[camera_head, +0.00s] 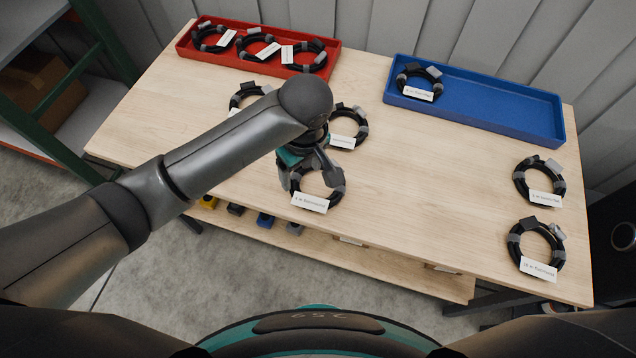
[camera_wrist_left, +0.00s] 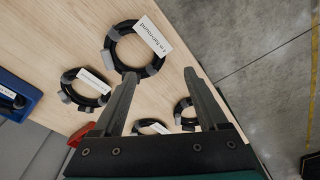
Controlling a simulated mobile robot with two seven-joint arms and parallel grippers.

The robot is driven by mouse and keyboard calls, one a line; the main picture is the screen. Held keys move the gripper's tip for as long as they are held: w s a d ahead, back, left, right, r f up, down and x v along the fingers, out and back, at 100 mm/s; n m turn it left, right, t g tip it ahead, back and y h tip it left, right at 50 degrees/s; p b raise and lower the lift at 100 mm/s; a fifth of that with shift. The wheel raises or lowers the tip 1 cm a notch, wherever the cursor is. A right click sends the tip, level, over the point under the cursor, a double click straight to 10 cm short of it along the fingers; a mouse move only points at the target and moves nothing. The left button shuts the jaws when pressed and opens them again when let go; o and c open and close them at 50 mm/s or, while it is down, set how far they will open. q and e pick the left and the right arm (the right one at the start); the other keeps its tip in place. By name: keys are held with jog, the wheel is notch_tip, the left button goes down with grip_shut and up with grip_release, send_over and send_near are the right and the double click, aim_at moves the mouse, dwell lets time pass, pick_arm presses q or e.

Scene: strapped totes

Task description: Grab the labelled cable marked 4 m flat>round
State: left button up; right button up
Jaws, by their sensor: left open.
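A black coiled cable with a white label (camera_head: 310,203) lies near the table's front edge, just below my left gripper (camera_head: 308,178). Its label is small and tilted; it seems to end in "flat>round", but I cannot read the number surely. In the left wrist view this cable (camera_wrist_left: 111,48) lies ahead of my open left gripper (camera_wrist_left: 160,76), nearer the left finger, with its label upside down. Nothing is between the fingers. Another labelled cable (camera_head: 345,141) lies just behind, and one more (camera_head: 240,101) is partly hidden by my left arm. My right gripper is not in view.
A red tray (camera_head: 331,66) at the back left holds three cables. A blue tray (camera_head: 490,103) at the back right holds one cable (camera_head: 419,94). Two labelled cables (camera_head: 540,198) (camera_head: 538,265) lie at the right end. The table's middle right is clear.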

pick_arm(q)
jog(key=b, duration=0.2)
send_over(300, 194)
jog(key=s, duration=0.1)
notch_tip(300, 194, down, 8)
jog(key=shift+d+f, duration=0.15)
jog(key=f, duration=0.1)
jog(key=f+b, duration=0.1)
jog(key=f, duration=0.1)
jog(key=w+f, duration=0.1)
jog(key=f, duration=0.1)
jog(key=shift+c, duration=0.4)
jog(key=shift+s+a, duration=0.1)
jog(key=shift+a, duration=0.1)
grip_shut()
